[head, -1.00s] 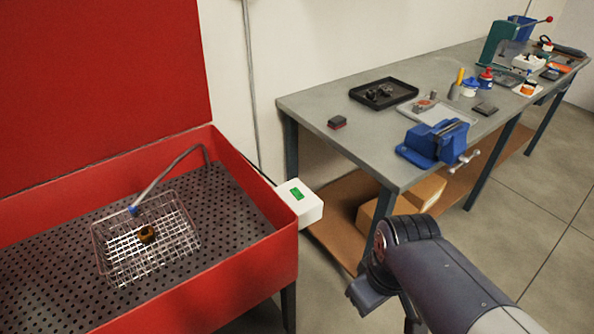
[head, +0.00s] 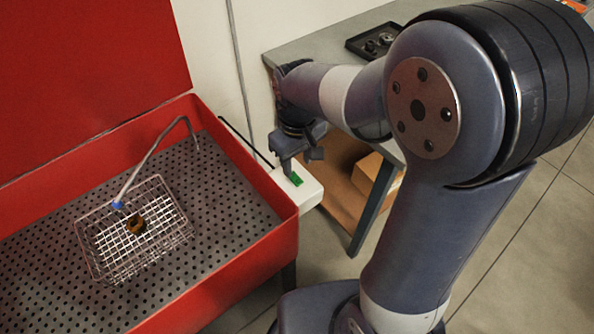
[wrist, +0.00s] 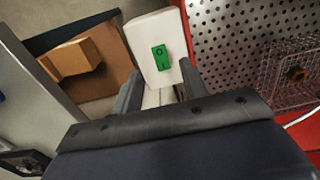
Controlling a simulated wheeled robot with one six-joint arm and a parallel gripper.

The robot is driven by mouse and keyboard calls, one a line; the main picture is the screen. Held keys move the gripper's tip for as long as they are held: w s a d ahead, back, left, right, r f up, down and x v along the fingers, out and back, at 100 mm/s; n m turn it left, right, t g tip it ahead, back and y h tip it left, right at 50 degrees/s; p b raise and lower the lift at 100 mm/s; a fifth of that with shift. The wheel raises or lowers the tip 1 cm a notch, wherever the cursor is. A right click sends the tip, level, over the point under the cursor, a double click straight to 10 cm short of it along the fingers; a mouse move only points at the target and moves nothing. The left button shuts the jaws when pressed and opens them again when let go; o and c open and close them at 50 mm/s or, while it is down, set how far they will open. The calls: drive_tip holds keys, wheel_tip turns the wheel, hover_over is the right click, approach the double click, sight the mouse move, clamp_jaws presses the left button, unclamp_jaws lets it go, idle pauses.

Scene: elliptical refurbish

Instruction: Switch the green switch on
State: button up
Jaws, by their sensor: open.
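The green switch (head: 296,179) is a small green rocker on top of a white box (head: 312,190) at the right side of the red wash basin. In the wrist view the green switch (wrist: 160,58) shows two marks, a ring and a bar, and lies just beyond the fingertips. My gripper (head: 301,165) is just above the white box in the head view, pointing down, and hides part of its top. In the wrist view my gripper (wrist: 158,82) is open and empty, its two fingers on either side of the white box's near part. I cannot tell whether a finger touches the switch.
The red basin (head: 250,165) holds a wire basket (head: 98,262) with a small brown part (head: 136,226) and a bent hose. The grey workbench (head: 300,45) with a black tray (head: 362,45) stands behind my arm. Cardboard boxes (head: 370,172) sit on its lower shelf.

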sight(298, 181)
drive_tip(key=shift+f, duration=2.8)
drive_tip(key=shift+c, duration=0.4)
clamp_jaws()
